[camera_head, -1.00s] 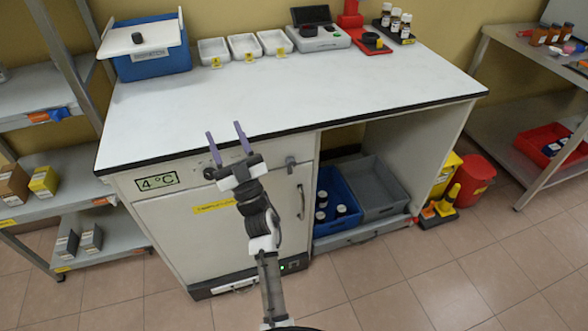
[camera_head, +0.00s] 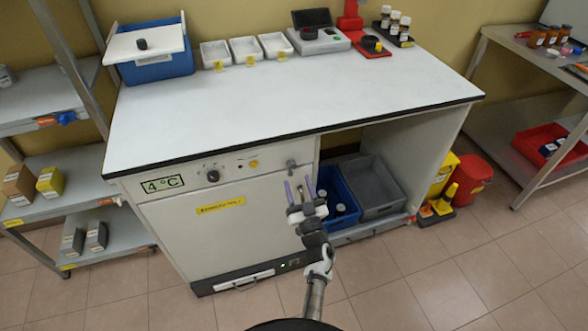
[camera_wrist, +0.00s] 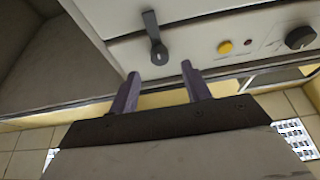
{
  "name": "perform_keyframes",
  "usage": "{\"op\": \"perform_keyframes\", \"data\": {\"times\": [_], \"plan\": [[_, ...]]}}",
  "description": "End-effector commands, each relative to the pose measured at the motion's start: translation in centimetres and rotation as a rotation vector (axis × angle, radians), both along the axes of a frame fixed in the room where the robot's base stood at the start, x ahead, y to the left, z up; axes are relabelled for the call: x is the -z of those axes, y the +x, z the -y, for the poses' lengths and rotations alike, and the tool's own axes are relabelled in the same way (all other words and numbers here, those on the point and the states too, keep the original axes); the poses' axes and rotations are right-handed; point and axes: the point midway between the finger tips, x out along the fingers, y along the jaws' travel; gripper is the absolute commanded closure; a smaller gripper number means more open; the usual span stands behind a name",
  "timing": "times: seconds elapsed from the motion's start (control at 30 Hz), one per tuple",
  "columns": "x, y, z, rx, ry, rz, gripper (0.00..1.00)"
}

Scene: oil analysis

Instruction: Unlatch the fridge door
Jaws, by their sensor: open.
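The fridge (camera_head: 215,225) is the white cabinet under the left part of the bench, with a "4 °C" label and a yellow strip. Its door looks closed. A small dark grey latch (camera_head: 291,165) sits at the upper right of the front panel. It also shows in the wrist view (camera_wrist: 154,38), just beyond the fingertips. My gripper (camera_head: 299,188) is open and empty, slightly below and right of the latch in the head view. In the wrist view its two fingers (camera_wrist: 160,83) stand apart, not touching the latch. My gripper hides the vertical door handle.
A black knob (camera_head: 213,175) and a yellow button (camera_head: 254,164) are on the panel left of the latch. An open bay right of the fridge holds a blue crate (camera_head: 335,190) and a grey crate (camera_head: 377,185). The floor in front is clear.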

Motion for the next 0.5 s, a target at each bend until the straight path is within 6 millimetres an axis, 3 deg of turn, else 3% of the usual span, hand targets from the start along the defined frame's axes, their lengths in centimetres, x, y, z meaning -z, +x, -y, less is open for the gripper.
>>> {"op": "perform_keyframes", "data": {"times": [0.2,0.5], "plan": [[-1.5,3.2,-1.0,0.000,0.001,0.002,0.52],[-1.9,4.3,-1.4,0.000,0.000,0.001,0.52]]}}
